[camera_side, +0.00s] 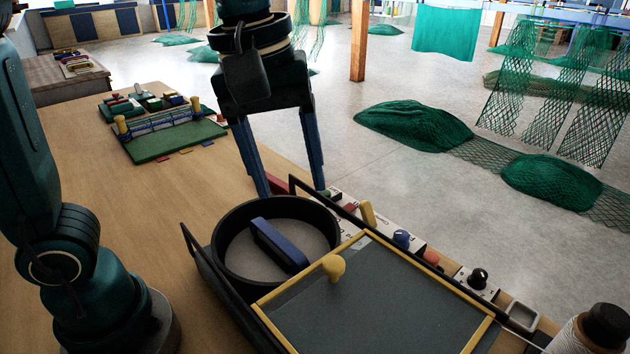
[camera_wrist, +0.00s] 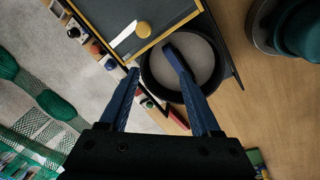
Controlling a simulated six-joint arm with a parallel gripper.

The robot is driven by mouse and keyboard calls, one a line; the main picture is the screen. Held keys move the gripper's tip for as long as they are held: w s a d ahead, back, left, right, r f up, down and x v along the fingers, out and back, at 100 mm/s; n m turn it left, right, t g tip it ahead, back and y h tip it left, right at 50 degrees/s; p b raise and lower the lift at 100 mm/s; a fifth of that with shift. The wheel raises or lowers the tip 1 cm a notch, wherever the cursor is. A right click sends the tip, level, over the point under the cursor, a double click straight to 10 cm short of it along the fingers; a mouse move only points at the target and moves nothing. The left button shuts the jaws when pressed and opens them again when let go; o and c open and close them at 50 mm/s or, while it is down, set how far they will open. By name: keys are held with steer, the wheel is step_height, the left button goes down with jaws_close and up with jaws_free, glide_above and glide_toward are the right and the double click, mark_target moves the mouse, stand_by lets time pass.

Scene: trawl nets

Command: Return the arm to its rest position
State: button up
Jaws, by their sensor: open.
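My gripper (camera_side: 291,193) has two blue fingers spread wide apart with nothing between them. In the side view it hangs pointing down, above and behind the round black bin (camera_side: 223,262). In the wrist view my gripper (camera_wrist: 148,72) also shows its fingers apart. A dark blue bar-shaped block (camera_side: 279,245) lies in the bin, apart from the fingers in the side view. In the wrist view the block (camera_wrist: 177,58) shows close to the right fingertip, and I cannot tell the gap there.
A yellow-framed dark panel (camera_side: 400,300) with a yellow knob (camera_side: 333,266) stands right of the bin. A control strip with knobs (camera_side: 402,238) runs behind it. A green board (camera_side: 175,141) with small parts lies at the table's far left. The wooden table (camera_side: 60,130) is bare between.

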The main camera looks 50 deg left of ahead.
steer(key=s+a+f+m+t, duration=0.1)
steer(key=s+a+f+m, duration=0.1)
steer(key=s+a+f+m+t, duration=0.1)
steer(key=s+a+f+m, duration=0.1)
steer(key=m, duration=0.1)
steer(key=s+a+f+m+t, duration=0.1)
steer(key=s+a+f+m, duration=0.1)
steer(key=s+m, duration=0.1)
steer(key=shift+s+f+y, duration=0.1)
steer(key=shift+y, duration=0.2)
steer(key=shift+w+m+t, duration=0.25)
steer(key=shift+m+t, duration=0.05)
steer(key=shift+m, duration=0.6)
